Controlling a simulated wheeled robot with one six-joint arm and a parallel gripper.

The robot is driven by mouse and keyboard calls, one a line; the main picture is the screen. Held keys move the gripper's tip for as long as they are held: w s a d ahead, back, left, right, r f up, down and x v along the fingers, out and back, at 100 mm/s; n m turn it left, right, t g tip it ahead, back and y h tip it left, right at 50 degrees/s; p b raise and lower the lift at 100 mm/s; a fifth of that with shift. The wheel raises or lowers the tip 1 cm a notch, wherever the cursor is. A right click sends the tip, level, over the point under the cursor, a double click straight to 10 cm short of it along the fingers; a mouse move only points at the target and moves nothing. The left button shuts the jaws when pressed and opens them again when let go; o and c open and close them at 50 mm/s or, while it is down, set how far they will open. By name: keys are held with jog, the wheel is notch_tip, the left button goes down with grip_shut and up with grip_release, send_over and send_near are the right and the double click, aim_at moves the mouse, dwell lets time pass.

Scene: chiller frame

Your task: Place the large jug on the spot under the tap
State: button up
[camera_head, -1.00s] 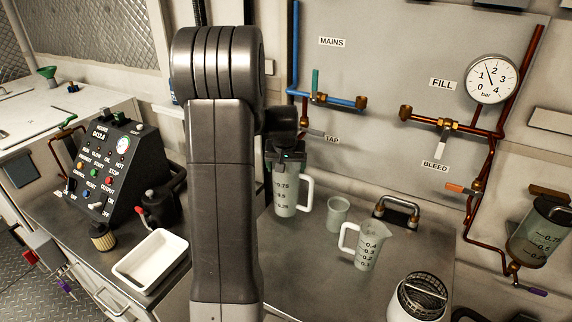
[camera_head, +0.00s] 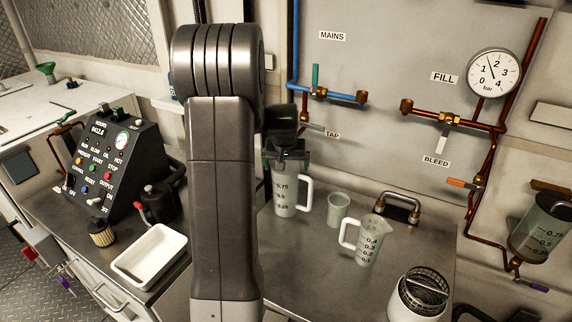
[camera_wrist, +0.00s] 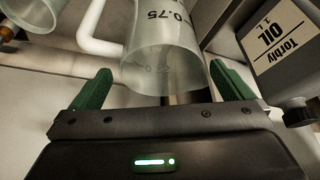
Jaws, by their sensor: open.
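The large jug (camera_head: 285,196), translucent with a white handle and marks up to 0.75, stands upright on the metal counter below the TAP label (camera_head: 332,134). My gripper (camera_head: 290,160) is above the jug in the head view. In the wrist view, the jug (camera_wrist: 165,55) is ahead between the two green fingers of my gripper (camera_wrist: 162,90), with gaps beside it. My gripper is open. My arm hides part of the counter left of the jug. The tap (camera_head: 311,128) is on the wall above.
A small cup (camera_head: 338,210) and a smaller jug (camera_head: 368,240) stand to the right of the large jug. An oil container (camera_wrist: 275,55) is close to the right finger in the wrist view. A white tray (camera_head: 150,255) lies at left.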

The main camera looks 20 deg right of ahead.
jog(key=v, duration=1.3)
jog(key=shift+w+r+b, duration=0.15)
jog(key=shift+w+b, duration=0.05)
jog(key=shift+b, duration=0.15)
jog(key=shift+c, duration=0.2)
dwell(0.5)
